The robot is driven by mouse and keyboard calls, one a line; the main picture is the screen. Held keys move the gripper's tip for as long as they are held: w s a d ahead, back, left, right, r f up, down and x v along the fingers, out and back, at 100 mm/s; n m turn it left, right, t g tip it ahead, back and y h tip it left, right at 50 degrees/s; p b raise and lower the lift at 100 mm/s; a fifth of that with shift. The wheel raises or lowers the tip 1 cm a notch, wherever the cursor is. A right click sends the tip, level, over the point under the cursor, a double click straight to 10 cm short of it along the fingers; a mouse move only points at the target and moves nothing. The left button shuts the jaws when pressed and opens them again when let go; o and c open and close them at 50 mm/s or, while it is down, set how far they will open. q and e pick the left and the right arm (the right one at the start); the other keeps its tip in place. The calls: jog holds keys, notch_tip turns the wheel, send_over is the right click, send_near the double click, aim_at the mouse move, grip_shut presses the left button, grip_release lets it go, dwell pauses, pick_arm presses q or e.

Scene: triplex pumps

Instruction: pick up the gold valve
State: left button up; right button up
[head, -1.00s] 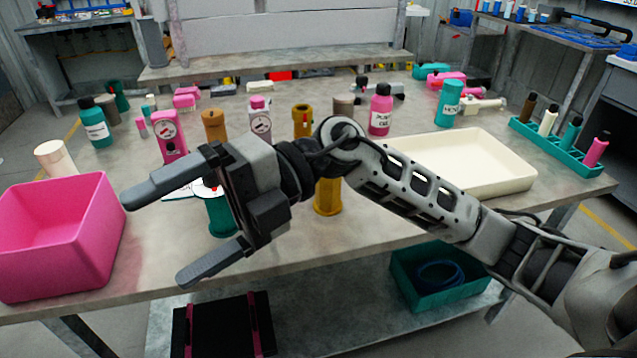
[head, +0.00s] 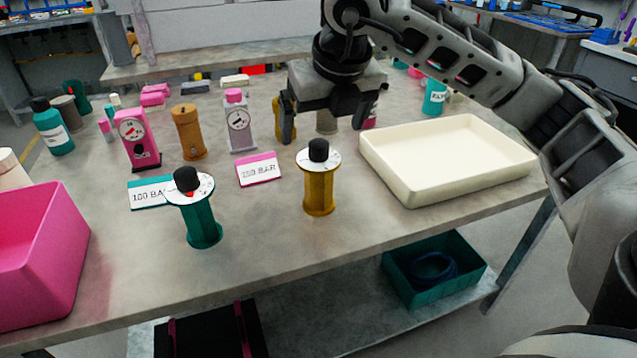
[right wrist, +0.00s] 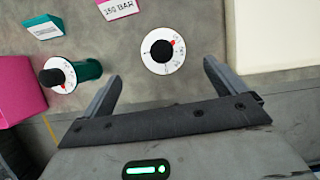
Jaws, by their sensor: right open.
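The gold valve (head: 319,190) stands upright near the front middle of the bench, with a white dial plate and black knob on top. In the right wrist view its dial top (right wrist: 163,50) appears between and just beyond the fingertips. My right gripper (head: 324,128) is open and empty. It points down, above and behind the valve in the head view, apart from it. A similar teal valve (head: 202,222) stands to the left, also seen in the right wrist view (right wrist: 88,70). My left gripper is not in view.
A cream tray (head: 440,185) lies right of the gold valve, and a pink bin (head: 45,260) stands at the left. Pink gauge units (head: 136,138) and a brown cylinder (head: 188,132) stand farther back.

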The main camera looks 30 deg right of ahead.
aim_at(320, 144)
jog(key=x, duration=0.3)
jog(key=shift+d+x, duration=0.15)
jog(key=shift+x, duration=1.15)
jog(key=shift+d+x, duration=0.1)
jog(key=shift+x, duration=1.2)
jog(key=shift+w+r, duration=0.1)
jog(key=shift+r, duration=0.1)
jog(key=c, duration=1.7)
